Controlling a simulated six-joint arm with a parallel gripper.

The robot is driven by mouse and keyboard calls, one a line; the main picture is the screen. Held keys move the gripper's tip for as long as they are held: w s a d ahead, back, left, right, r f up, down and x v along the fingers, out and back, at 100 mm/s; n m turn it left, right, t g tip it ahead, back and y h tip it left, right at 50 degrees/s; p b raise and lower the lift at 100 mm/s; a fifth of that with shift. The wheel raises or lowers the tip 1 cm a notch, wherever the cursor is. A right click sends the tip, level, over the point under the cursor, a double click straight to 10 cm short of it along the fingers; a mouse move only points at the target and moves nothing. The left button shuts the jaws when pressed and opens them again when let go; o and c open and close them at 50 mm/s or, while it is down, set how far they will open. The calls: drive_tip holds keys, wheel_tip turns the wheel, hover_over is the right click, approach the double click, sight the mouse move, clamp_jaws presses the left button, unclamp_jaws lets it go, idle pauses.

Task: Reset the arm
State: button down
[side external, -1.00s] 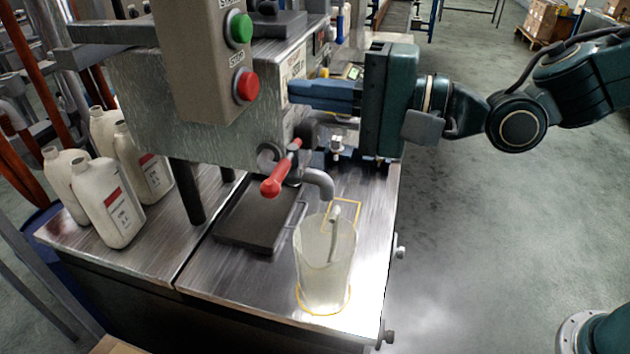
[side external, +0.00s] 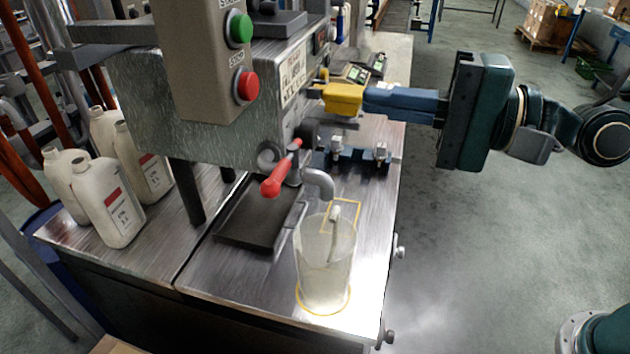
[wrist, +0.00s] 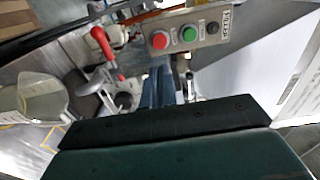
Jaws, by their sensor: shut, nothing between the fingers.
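My gripper (side external: 345,97) is shut and empty, its blue fingers with yellow tips pointing left beside the machine's right side in the side external view. In the wrist view my gripper (wrist: 158,75) has its fingers close together below the control box. A translucent beaker (side external: 325,265) with a handle stands upright inside a yellow outline at the table's front right; it also shows at the left of the wrist view (wrist: 40,95). The red-handled valve (side external: 280,175) and its grey spout (side external: 318,183) are above and behind the beaker, clear of my gripper.
A control box has a green button (side external: 241,27) and a red button (side external: 248,86). Several white bottles (side external: 107,205) stand at the left. A black tray (side external: 250,215) lies under the machine. The floor right of the table is open.

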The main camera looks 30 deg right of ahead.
idle(0.4)
drive_tip(key=s+d+f+n+g+h, duration=0.2)
drive_tip(key=d+f+n+h, duration=0.15)
drive_tip(key=d, duration=0.35)
drive_tip(key=s+d+f+n+g+h, duration=0.1)
drive_tip(key=d+f+n+h, duration=0.2)
drive_tip(key=d, duration=0.4)
drive_tip(key=s+d+f+n+g+h, duration=0.2)
drive_tip(key=s+d+n+g+h, duration=0.1)
drive_tip(key=s+d, duration=0.7)
drive_tip(key=s+g+h, duration=0.1)
drive_tip(key=h, duration=0.1)
drive_tip(key=shift+f+h, duration=0.25)
drive_tip(key=shift+h, duration=0.1)
drive_tip(key=shift+d, duration=0.1)
